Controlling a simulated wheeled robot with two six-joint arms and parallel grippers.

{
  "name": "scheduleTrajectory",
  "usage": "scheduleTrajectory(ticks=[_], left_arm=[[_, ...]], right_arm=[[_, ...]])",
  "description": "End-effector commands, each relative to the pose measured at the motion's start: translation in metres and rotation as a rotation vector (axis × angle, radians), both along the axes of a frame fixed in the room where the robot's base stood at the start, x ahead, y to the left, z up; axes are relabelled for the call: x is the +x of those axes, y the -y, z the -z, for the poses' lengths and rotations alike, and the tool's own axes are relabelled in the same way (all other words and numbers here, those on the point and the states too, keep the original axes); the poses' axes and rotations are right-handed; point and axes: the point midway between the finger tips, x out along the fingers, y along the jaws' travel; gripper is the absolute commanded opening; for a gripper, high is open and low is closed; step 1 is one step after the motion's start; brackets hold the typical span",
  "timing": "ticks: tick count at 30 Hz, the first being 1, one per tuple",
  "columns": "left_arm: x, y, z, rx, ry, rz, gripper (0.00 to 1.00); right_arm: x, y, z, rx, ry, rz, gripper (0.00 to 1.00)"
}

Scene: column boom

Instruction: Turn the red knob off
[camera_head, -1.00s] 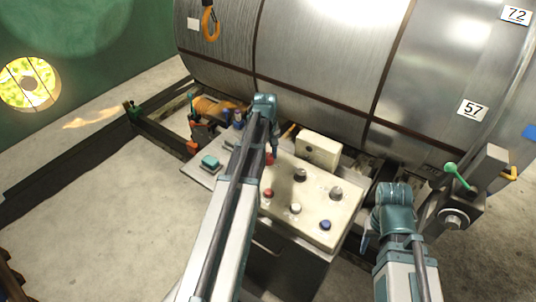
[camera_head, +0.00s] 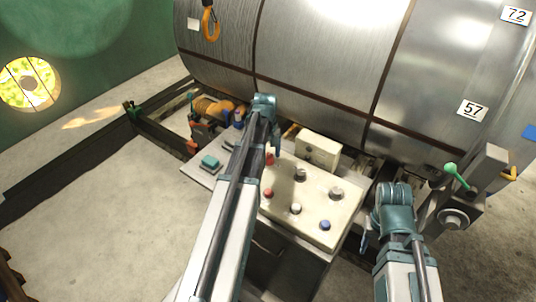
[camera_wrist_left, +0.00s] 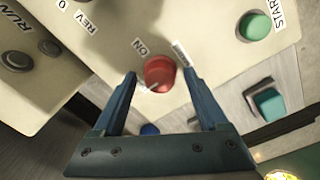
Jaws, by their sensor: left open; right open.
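The red knob (camera_wrist_left: 158,72) sits on a cream control panel (camera_wrist_left: 95,58), with a label reading ON on one side and another, unreadable label on the other. It also shows in the head view (camera_head: 269,159), partly hidden by my left arm. My left gripper (camera_wrist_left: 159,76) is open, with one blue finger on each side of the knob. Gaps show between the fingers and the knob; I cannot tell whether they touch. In the head view my left gripper (camera_head: 277,147) is over the panel's far left part. My right gripper (camera_head: 366,238) is open beside the panel's right edge.
A green START button (camera_wrist_left: 255,26) and a teal block (camera_wrist_left: 268,103) are near the knob. A cream box (camera_head: 318,150) stands at the back, before a large metal drum (camera_head: 320,60).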

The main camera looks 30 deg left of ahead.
Motion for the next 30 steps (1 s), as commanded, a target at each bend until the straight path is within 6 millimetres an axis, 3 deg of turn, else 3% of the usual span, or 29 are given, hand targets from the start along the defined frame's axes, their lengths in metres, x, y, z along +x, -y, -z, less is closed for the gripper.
scheduleTrajectory(ticks=[8,30], left_arm=[[-0.001,-0.001,-0.024,0.0,0.0,0.0,0.76],[-0.004,-0.003,-0.129,0.0,0.0,0.0,0.76]], right_arm=[[0.0,0.0,-0.024,0.0,0.0,0.0,0.5],[0.0,0.0,-0.129,0.001,0.0,0.004,0.5]])
